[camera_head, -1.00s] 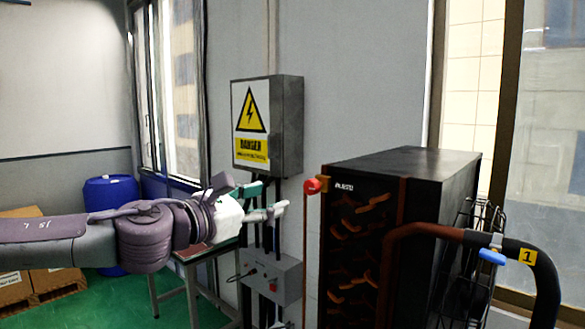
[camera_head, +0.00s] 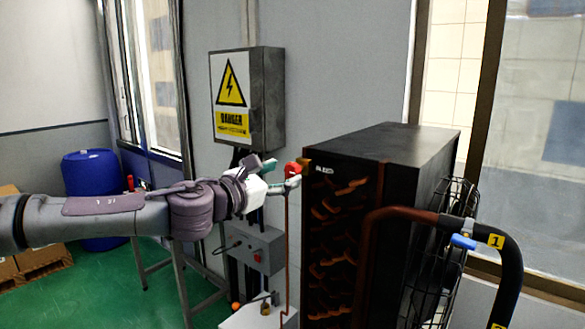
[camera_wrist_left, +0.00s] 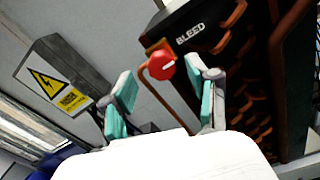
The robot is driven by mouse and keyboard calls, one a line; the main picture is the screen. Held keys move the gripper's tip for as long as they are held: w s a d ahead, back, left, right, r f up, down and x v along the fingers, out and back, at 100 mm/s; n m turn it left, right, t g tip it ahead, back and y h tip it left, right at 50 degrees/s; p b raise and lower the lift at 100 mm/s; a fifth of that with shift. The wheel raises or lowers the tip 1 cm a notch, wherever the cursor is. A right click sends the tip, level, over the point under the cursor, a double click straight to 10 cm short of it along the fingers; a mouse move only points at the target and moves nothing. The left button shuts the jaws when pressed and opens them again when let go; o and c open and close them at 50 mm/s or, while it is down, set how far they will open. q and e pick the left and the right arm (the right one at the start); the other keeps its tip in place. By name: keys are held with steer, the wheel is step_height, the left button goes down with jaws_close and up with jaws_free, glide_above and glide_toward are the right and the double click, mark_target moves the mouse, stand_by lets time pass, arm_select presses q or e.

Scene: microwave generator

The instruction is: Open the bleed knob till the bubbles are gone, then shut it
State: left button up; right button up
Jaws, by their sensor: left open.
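The red bleed knob (camera_head: 293,169) sits on a brass fitting at the upper left corner of the black cabinet (camera_head: 385,150), with a thin copper pipe running down below it. In the left wrist view the red knob (camera_wrist_left: 161,65) shows beside the "BLEED" label. My left gripper (camera_head: 282,174) is open, its teal fingertips close to the knob. In the left wrist view the knob appears between and just beyond the two fingers of the left gripper (camera_wrist_left: 160,95); I cannot tell whether they touch it. No bubbles can be made out. My right gripper is not in view.
A grey electrical box (camera_head: 247,98) with a danger sign hangs on the wall behind my left arm. A small control box (camera_head: 255,248) is below it. A dark hose with a blue lever (camera_head: 463,242) runs in front of the cabinet. A blue barrel (camera_head: 92,190) stands at left.

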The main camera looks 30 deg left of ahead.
mark_target(289, 172)
arm_select(q)
steer(key=shift+w+d+f, duration=0.1)
steer(key=shift+w, duration=0.5)
steer(key=shift+w+d, duration=0.15)
steer(key=shift+w, duration=1.4)
jaws_close()
